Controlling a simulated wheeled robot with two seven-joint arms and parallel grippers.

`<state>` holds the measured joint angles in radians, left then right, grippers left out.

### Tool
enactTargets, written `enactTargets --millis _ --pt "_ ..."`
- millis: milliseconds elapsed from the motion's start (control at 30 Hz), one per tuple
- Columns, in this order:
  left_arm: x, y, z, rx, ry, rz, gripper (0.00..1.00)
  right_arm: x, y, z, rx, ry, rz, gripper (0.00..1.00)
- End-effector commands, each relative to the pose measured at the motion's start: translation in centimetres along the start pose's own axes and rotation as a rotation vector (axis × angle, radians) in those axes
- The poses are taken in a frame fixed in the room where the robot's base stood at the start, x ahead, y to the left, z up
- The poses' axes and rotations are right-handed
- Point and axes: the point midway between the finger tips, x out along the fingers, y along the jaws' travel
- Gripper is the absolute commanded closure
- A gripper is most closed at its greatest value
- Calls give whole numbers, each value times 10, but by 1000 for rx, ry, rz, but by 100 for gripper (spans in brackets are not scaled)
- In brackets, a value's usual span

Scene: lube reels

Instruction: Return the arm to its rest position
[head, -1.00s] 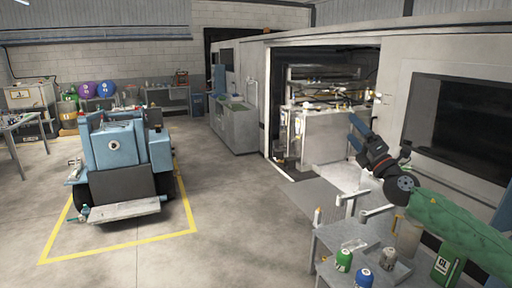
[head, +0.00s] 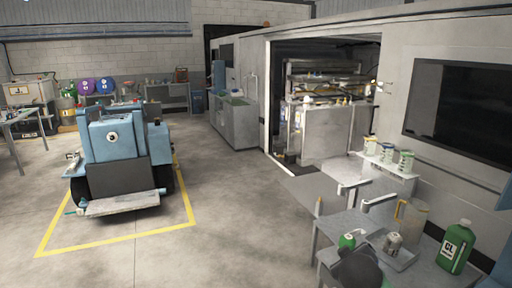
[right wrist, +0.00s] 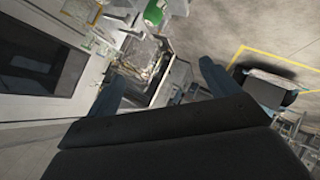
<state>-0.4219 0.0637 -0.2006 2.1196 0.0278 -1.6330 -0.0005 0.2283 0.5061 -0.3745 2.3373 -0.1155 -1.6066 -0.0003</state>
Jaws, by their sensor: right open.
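My right gripper (right wrist: 162,84) shows in the right wrist view with its two blue fingers spread apart and nothing between them. In the head view the fingers do not show. A dark rounded shape (head: 362,268) at the bottom edge there hides part of the small table; I cannot tell for sure which part it is. My left gripper is in neither view.
A small grey table (head: 345,228) holds a green jug (head: 457,247), a clear pitcher (head: 411,220) and a small grey container (head: 393,243). A blue cart (head: 122,160) stands left; the floor between is clear.

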Motion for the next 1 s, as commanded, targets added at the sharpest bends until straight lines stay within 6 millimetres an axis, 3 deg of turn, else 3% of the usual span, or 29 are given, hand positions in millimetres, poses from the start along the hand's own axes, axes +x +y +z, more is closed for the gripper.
enactTargets --millis 33,200,500,733,1000 --pt "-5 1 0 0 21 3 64 2 -28 21 19 -29 -56 13" --pt "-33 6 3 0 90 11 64 -6 -94 72 81 -98 -213 13" --pt "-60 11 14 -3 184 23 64 -21 -191 157 198 -202 -400 13" --pt "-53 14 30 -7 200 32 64 -34 -255 229 280 -315 -487 13" --pt "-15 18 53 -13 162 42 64 -58 -333 316 351 -476 -583 13"
